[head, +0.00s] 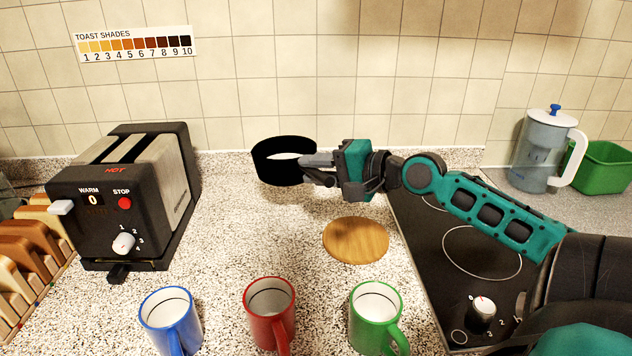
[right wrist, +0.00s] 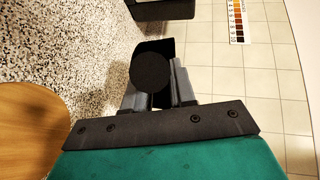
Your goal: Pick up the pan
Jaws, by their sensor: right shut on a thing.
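The pan (head: 276,172) is a black round vessel with a pale inside, at the back of the speckled counter near the tiled wall in the head view. My right gripper (head: 318,166) reaches it from the right and is shut on its handle. In the right wrist view, a dark round handle end (right wrist: 150,72) shows between the fingers of the right gripper (right wrist: 160,88), with a black part of the pan behind it. I cannot tell whether the pan's base touches the counter. My left gripper is not in view.
A black toaster (head: 95,215) stands at left beside a wooden rack (head: 30,250). Blue (head: 170,325), red (head: 270,318) and green (head: 376,325) mugs line the front. A round wooden board (head: 356,240) lies near the black hob (head: 480,275). A jug (head: 540,150) and green bin (head: 603,168) stand back right.

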